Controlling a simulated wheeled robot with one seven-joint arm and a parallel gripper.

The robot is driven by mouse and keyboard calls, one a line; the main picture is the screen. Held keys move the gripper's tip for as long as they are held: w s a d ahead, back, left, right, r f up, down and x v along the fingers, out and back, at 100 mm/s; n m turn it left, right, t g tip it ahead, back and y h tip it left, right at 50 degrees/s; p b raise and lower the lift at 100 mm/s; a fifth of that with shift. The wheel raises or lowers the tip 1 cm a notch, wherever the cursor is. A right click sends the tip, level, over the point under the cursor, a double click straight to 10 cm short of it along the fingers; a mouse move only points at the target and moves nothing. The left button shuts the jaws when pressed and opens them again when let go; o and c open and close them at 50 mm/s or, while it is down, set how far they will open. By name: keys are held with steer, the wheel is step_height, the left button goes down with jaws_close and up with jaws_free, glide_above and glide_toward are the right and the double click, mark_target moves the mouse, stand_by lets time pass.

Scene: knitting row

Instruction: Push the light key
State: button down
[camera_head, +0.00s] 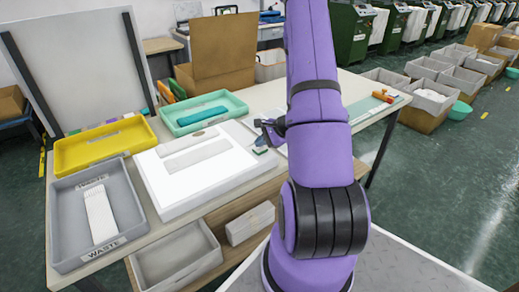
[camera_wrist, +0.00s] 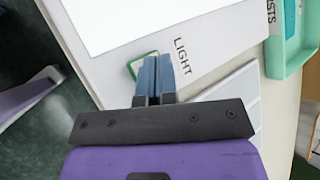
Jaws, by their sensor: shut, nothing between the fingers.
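The light key (camera_wrist: 131,66) shows in the wrist view as a small green-edged outline at the border of the light table, beside the printed word LIGHT. My gripper's fingers (camera_wrist: 155,62) are shut and empty, and they cover much of the key. I cannot tell whether they touch it. In the head view my gripper (camera_head: 262,140) is at the right edge of the light table (camera_head: 160,196), with a small green spot just below it. The table's top is bright white, with two pale grey knitted pieces (camera_head: 196,155) on it.
A yellow tray (camera_head: 98,158) and a teal tray (camera_head: 238,106) with a teal roll stand behind the light table. A grey WASTE tray (camera_head: 65,230) with a pale strip is at left. Cardboard (camera_head: 225,45) stands at the back. An orange-handled tool (camera_head: 384,96) lies far right.

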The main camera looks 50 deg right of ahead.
mark_target(261, 150)
steer(key=shift+f, duration=0.15)
steer(key=shift+f, duration=0.3)
steer(key=shift+r, duration=0.2)
stand_by(0.4)
steer(key=shift+r, duration=0.25)
steer(key=shift+r, duration=3)
